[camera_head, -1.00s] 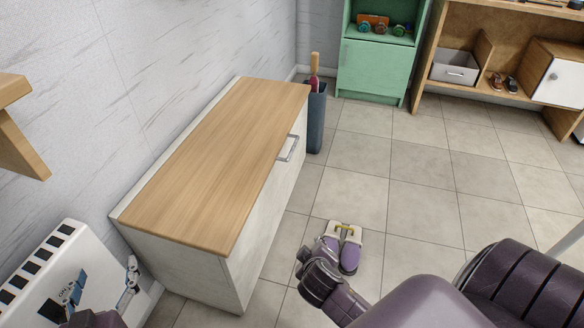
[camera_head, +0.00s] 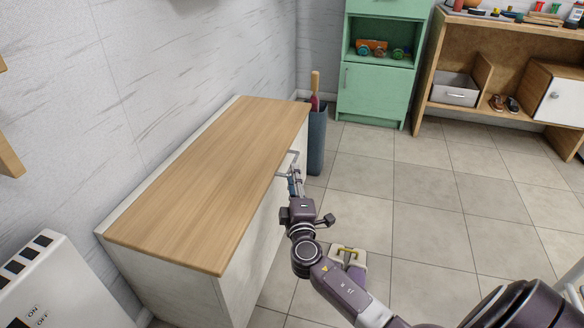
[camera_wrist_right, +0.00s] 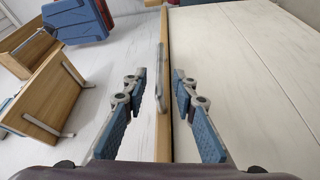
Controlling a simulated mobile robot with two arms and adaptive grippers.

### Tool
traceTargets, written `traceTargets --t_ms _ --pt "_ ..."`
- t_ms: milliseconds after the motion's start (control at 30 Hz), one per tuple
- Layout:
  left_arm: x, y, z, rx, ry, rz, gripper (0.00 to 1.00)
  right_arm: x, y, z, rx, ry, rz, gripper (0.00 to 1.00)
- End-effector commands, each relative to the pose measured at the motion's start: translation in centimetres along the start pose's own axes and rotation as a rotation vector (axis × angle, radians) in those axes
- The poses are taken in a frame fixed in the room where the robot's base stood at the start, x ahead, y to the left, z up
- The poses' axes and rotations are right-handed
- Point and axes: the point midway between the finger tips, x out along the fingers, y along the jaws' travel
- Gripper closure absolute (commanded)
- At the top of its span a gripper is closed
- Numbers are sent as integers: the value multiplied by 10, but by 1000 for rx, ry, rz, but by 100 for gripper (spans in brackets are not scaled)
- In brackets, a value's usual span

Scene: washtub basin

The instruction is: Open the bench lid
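The bench (camera_head: 262,253) is a white chest against the left wall, with a flat wooden lid (camera_head: 210,170) lying shut on top. I see no clear contact. My left gripper is out of view.
A dark bin (camera_head: 317,140) with a wooden-handled item stands just beyond the bench's far end. A green cabinet (camera_head: 375,90) and a wooden shelf unit (camera_head: 427,85) are at the back.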

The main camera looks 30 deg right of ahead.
Motion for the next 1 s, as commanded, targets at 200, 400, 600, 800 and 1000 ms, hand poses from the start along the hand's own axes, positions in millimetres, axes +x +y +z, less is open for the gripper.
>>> traceTargets --t_ms 200,400,600,800,1000 --pt "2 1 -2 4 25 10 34 37 -1 1 1 -2 1 74" --pt "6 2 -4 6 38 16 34 54 -1 1 2 -2 -1 74" --pt "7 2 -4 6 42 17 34 57 0 1 2 -2 -1 74" --pt "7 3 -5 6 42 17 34 57 0 1 2 -2 -1 85" --pt "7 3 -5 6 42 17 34 57 0 1 2 -2 -1 100"
